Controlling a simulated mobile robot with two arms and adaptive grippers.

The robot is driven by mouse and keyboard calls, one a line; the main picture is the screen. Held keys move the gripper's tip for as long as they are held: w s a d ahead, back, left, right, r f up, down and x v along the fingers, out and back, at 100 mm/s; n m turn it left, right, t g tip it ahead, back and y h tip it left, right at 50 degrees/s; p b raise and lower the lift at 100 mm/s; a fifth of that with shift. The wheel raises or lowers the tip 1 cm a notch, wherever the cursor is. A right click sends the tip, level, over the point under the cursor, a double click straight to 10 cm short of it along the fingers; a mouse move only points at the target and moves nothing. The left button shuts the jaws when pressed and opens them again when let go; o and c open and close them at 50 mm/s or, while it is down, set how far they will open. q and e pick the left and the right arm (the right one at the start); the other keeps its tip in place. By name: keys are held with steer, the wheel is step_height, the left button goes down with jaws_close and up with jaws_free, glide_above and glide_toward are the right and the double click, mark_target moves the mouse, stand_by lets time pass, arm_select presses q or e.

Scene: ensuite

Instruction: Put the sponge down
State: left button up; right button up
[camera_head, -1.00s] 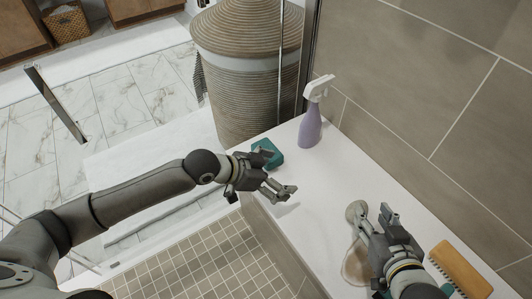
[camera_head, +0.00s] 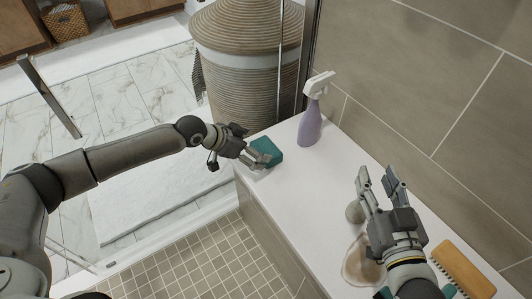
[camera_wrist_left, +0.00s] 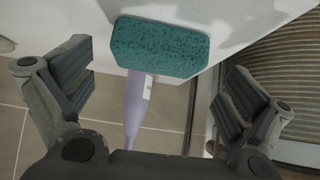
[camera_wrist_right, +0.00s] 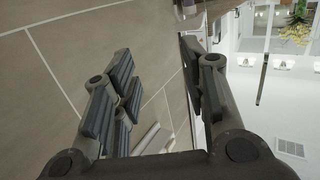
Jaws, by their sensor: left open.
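A teal sponge (camera_head: 266,151) rests on the left end of the white ledge (camera_head: 300,190). In the left wrist view the sponge (camera_wrist_left: 160,47) shows beyond and between the spread fingers. My left gripper (camera_head: 257,158) is open and empty, close beside the sponge on its near left side. In the head view its fingers partly overlap the sponge; I cannot tell whether they touch it. My right gripper (camera_head: 377,182) is open above the ledge, well to the right of the sponge. In the right wrist view nothing shows between its fingers (camera_wrist_right: 157,75).
A purple spray bottle (camera_head: 309,128) stands just right of the sponge. A wooden brush (camera_head: 463,270), a small grey rounded object (camera_head: 354,212) and a beige dish-like object (camera_head: 358,262) lie near my right gripper. A woven basket (camera_head: 245,75) stands behind the ledge. The ledge's middle is clear.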

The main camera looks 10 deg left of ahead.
mark_target(264, 148)
arm_select(q)
steer(key=shift+w+d+f, duration=0.2)
steer(key=shift+w+f, duration=0.05)
steer(key=shift+f, duration=0.05)
steer(key=b+x, duration=0.1)
steer(key=x, duration=0.1)
steer(key=b+x, duration=0.1)
steer(key=x, duration=0.1)
steer(key=shift+w+d+r, duration=0.1)
steer(key=shift+w+d, duration=0.1)
steer(key=shift+d, duration=0.1)
steer(key=shift+w+d+b, duration=0.1)
steer(key=shift+w+b, duration=0.05)
steer(key=shift+b, duration=0.15)
arm_select(e)
step_height(264, 148, up, 11)
steer(key=s+a+t+y, duration=0.1)
steer(key=s+t+y, duration=0.1)
steer(key=t, duration=0.4)
steer(key=shift+s+t+y, duration=0.2)
steer(key=shift+t+y, duration=0.1)
steer(key=shift+t, duration=0.1)
arm_select(q)
steer(key=c, duration=0.7)
arm_select(e)
steer(key=shift+w, duration=0.1)
